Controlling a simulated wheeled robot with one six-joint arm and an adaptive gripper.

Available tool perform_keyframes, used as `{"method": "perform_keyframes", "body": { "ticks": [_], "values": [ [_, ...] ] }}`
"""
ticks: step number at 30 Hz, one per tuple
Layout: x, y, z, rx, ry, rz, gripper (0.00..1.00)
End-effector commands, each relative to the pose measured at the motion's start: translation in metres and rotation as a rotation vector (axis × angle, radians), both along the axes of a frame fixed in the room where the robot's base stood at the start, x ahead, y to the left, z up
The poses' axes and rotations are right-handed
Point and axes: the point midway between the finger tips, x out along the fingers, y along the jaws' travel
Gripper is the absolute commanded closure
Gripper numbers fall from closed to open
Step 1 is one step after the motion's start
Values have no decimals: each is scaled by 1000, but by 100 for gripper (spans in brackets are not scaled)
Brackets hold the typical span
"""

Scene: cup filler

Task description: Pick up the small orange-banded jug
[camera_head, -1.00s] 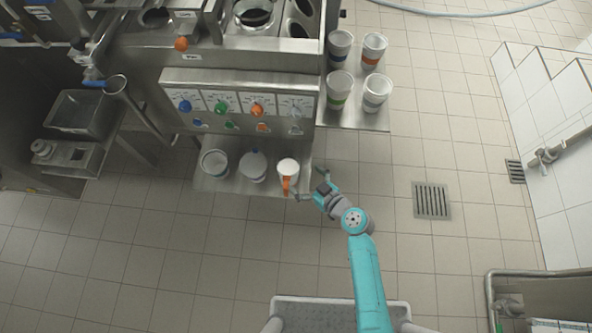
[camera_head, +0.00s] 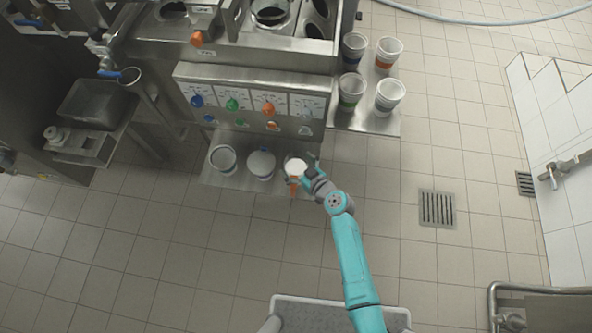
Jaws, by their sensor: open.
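The small orange-banded jug (camera_head: 296,168) stands upright on the metal shelf under the dispenser panel, at the right end of a row. It is white inside, and its orange handle (camera_head: 293,187) points toward me. My gripper (camera_head: 302,172) is open at the jug's right side, with its fingers close around or beside it. The arm partly covers the jug, and I cannot tell whether the fingers touch it.
Two more white vessels, one open (camera_head: 223,159) and one lidded (camera_head: 261,164), stand on the shelf (camera_head: 225,180) to the left. Several banded cups (camera_head: 389,95) stand on a side shelf at upper right.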

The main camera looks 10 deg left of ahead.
Motion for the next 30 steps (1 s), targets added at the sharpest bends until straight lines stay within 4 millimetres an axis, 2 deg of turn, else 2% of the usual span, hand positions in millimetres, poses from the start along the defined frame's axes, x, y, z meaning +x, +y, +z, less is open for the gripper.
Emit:
{"method": "perform_keyframes", "body": {
  "ticks": [2,5,12,19,22,26,30],
  "values": [
    [0,0,0,0,0,0,0],
    [0,0,0,0,0,0,22],
    [0,0,0,0,0,0,82],
    [0,0,2,1,-1,0,83],
    [0,0,9,1,-3,2,83],
    [1,0,28,0,-6,1,83],
    [0,0,54,1,-6,0,83]
  ]
}}
